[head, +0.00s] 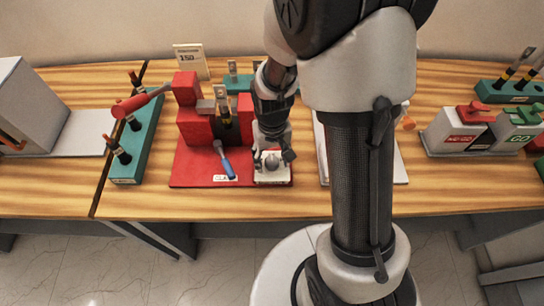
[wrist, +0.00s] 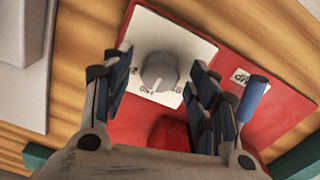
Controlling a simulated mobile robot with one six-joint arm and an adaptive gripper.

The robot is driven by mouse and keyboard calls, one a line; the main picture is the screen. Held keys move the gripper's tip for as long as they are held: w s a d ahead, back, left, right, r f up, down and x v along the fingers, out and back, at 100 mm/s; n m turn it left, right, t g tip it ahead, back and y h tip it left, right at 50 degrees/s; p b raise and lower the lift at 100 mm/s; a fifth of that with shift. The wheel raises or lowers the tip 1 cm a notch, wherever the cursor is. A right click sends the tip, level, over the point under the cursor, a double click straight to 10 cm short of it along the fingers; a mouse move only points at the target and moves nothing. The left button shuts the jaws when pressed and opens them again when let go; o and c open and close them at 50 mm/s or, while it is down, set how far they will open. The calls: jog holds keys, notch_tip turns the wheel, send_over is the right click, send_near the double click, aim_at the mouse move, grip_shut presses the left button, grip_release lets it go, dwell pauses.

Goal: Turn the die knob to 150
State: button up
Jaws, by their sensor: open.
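The die knob (wrist: 159,72) is a grey round dial on a white square plate (wrist: 180,45) with printed marks around its edge. In the wrist view a light pointer line on the knob faces the plate's lower edge, between two small labels I cannot read surely. The knob also shows in the head view (head: 271,164) at the front right of the red base (head: 200,175). My gripper (wrist: 161,68) is open, with one finger on each side of the knob. There is a visible gap on both sides in the wrist view. A card reading 150 (head: 188,60) stands behind the red press.
The red press (head: 196,128) has a long red-handled lever (head: 135,103) and a blue-handled lever (head: 226,164) near the knob. A teal rack (head: 137,150) stands to the left. My arm hides part of the table.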

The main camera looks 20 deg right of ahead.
aim_at(272, 160)
jog(key=shift+r, duration=0.15)
notch_tip(272, 160, up, 12)
dwell(0.5)
dwell(0.4)
jog(key=s+r+n+t, duration=0.1)
jog(key=s+r+t, duration=0.3)
jog(key=s+r, duration=0.8)
jog(key=s, duration=0.3)
jog(key=shift+r+t, duration=0.15)
jog(key=shift+t, duration=0.15)
